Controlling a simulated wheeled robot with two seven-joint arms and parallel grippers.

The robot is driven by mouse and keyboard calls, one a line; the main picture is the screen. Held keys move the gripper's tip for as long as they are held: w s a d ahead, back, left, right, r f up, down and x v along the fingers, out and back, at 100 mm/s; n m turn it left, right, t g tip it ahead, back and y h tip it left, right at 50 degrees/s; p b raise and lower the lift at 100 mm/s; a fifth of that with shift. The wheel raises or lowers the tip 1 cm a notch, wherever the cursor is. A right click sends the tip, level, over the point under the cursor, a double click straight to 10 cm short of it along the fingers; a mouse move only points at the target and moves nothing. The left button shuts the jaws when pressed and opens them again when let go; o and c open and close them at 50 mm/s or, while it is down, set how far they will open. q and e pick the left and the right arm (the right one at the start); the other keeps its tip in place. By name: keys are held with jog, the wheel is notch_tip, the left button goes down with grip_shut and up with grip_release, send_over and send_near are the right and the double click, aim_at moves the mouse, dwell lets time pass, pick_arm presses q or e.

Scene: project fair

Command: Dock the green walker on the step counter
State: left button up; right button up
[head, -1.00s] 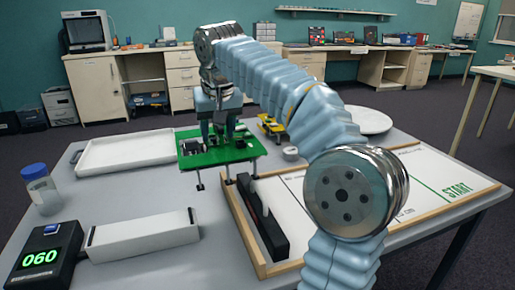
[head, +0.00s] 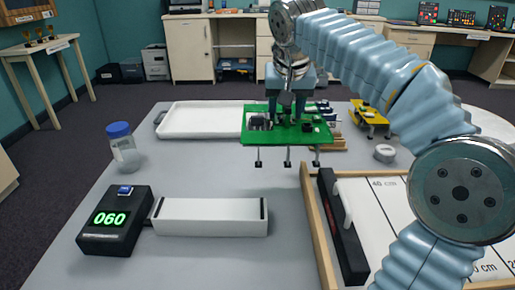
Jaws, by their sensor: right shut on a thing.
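The green walker (head: 258,138) is a flat green board with small parts on top and thin dark legs below. My right gripper (head: 291,115) is shut on it from above and holds it over the table, roughly level, behind and above the right end of the step counter. The dock is empty. My left gripper is not in view.
A white tray (head: 190,133) lies at the back of the grey table. A blue-capped jar (head: 123,148) stands at the left. A wood-framed track (head: 312,220) lies at the right, with a yellow walker (head: 371,117) and a tape roll (head: 384,152) behind it.

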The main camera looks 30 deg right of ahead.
aim_at(255, 129)
jog(key=a+f, duration=0.2)
jog(key=w+a+f, duration=0.1)
jog(key=a+f, duration=0.1)
jog(key=w+a+f, duration=0.1)
jog(key=a+f, duration=0.1)
jog(key=shift+w+a+f, duration=0.15)
jog(key=shift+w+f, duration=0.05)
jog(key=shift+w, duration=0.05)
jog(key=f, duration=0.3)
jog(key=shift+w+a+f, duration=0.1)
jog(key=shift+a+f, duration=0.15)
jog(key=shift+f, duration=0.05)
jog(key=shift+f, duration=0.2)
jog(key=o, duration=1.3)
